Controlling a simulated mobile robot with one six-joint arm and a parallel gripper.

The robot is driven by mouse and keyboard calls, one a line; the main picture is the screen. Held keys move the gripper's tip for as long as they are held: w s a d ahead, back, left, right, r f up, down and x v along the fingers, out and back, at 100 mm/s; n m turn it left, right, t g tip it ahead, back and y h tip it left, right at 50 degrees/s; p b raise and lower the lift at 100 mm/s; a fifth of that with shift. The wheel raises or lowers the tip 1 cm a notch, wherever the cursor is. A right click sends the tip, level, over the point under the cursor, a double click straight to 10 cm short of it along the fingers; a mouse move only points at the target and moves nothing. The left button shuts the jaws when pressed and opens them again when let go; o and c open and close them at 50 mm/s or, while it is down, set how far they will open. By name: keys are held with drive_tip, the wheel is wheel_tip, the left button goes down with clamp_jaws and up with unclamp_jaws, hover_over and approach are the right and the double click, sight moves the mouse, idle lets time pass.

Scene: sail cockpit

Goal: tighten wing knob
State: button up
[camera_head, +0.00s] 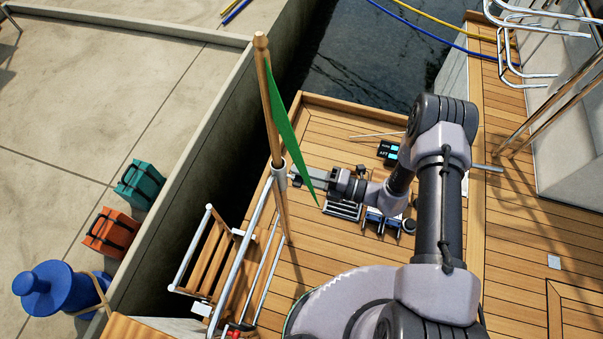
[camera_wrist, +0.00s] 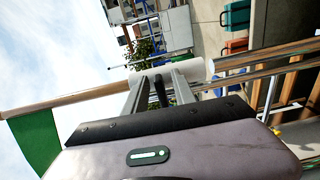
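A wooden flagstaff (camera_head: 264,90) with a green flag (camera_head: 291,143) stands slightly tilted in a pale metal socket (camera_head: 279,172) on the stern rail. My gripper (camera_head: 299,174) reaches the socket from the right. In the wrist view, the flagstaff (camera_wrist: 85,97) and flag (camera_wrist: 35,138) lie to the left, and the pale socket (camera_wrist: 196,71) lies just beyond the fingertips. A dark wing knob (camera_wrist: 159,92) shows between the two fingers of my gripper (camera_wrist: 159,82). The fingers are apart, with a gap visible on each side of the knob. The knob is hard to make out in the head view.
Steel rails (camera_head: 262,235) and a wooden-slatted ladder (camera_head: 208,255) stand beside the socket. Teal (camera_head: 140,184) and orange (camera_head: 111,233) bags and a blue bollard (camera_head: 56,290) are on the quay. Small dark items (camera_head: 388,151) lie on the teak deck (camera_head: 325,120).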

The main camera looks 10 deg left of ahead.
drive_tip(key=s+d+p, duration=0.1)
drive_tip(key=d+p, duration=0.2)
drive_tip(key=d, duration=1.4)
drive_tip(key=shift+s+d, duration=0.2)
wheel_tip(320, 180, up, 22)
drive_tip(key=s+n+g+h, duration=0.1)
drive_tip(key=n+g+h, duration=0.5)
drive_tip(key=n, duration=1.1)
drive_tip(key=s+d+r+n+t+h, duration=0.2)
drive_tip(key=s+r+n+t+h, duration=0.8)
drive_tip(key=r+n, duration=0.5)
drive_tip(key=shift+s+r+n+t, duration=0.3)
drive_tip(key=shift+s+n, duration=0.1)
drive_tip(key=shift+s, duration=0.25)
